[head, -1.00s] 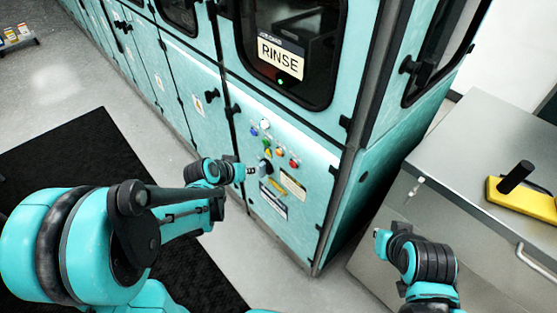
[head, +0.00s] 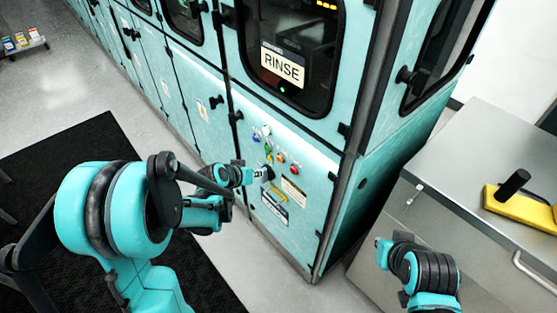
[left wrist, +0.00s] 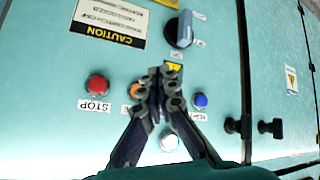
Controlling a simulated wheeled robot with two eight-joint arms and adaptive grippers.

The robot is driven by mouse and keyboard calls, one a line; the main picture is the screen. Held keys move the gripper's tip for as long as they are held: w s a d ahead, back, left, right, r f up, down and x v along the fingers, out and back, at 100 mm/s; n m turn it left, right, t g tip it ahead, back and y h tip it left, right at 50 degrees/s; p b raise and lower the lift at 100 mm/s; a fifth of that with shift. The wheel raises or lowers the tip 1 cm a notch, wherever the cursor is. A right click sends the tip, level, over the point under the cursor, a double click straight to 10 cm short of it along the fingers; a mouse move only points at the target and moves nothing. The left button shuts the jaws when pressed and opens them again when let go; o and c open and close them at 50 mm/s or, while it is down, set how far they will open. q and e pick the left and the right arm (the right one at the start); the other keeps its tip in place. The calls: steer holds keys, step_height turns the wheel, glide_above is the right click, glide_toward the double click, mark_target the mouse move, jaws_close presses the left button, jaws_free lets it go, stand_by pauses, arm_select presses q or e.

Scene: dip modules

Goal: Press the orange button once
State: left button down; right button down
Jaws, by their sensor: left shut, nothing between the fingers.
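The orange button (head: 281,157) is on the teal machine's front panel, beside the red button (head: 295,169). In the left wrist view the orange button (left wrist: 134,90) shows beside the red STOP button (left wrist: 98,87), partly hidden by my fingers.
A blue button (left wrist: 200,100) and a white button (left wrist: 168,142) are close by on the panel. A RINSE window (head: 283,65) is above. A grey metal cabinet (head: 470,150) with a yellow device (head: 528,208) stands at right. A black mat (head: 90,140) covers the floor at left.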

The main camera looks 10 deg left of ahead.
mark_target(280, 159)
arm_select(q)
steer(key=shift+w+d, duration=0.95)
steer(key=shift+w, duration=0.25)
steer(key=shift+w+d, duration=0.9)
steer(key=shift+w, duration=0.25)
steer(key=shift+w+d, duration=0.1)
steer(key=shift+w+d, duration=0.1)
steer(key=shift+w, duration=0.1)
